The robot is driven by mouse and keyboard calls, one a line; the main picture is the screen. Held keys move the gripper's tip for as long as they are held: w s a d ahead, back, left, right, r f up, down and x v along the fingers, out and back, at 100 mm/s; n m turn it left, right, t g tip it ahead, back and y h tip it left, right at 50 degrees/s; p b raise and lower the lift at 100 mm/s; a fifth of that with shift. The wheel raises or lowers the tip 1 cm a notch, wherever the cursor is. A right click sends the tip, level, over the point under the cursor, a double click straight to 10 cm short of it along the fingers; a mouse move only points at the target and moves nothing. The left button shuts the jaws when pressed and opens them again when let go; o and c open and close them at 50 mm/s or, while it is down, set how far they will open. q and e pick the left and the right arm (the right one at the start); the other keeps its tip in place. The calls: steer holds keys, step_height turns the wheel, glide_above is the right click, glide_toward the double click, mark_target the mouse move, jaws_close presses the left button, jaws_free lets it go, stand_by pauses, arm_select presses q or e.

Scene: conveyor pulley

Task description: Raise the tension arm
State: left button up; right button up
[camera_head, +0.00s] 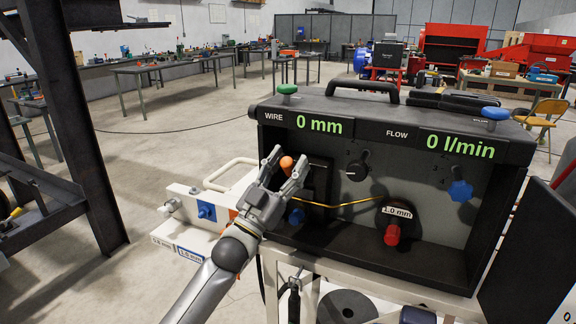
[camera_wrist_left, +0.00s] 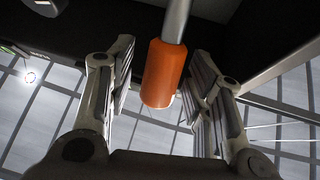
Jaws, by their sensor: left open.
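The tension arm shows as an orange handle (camera_head: 287,164) on the left side of the dark machine box. In the left wrist view the orange handle (camera_wrist_left: 163,74) sits on a grey metal rod (camera_wrist_left: 176,18). My left gripper (camera_head: 285,166) is open, with one finger on each side of the handle. In the wrist view (camera_wrist_left: 160,95) a gap shows between the handle and the left finger, and the right finger is closer to it. I cannot tell whether that finger touches. The arm's pivot is hidden behind my gripper. My right gripper is not in view.
The machine box (camera_head: 440,220) has a black knob (camera_head: 357,166), a blue knob (camera_head: 460,191), a red knob (camera_head: 392,235) and a copper-coloured wire (camera_head: 350,203). A white side panel (camera_head: 180,205) stands left of my gripper. A steel column (camera_head: 75,110) stands at the far left.

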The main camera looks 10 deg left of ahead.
arm_select(q)
steer(key=v, duration=1.2)
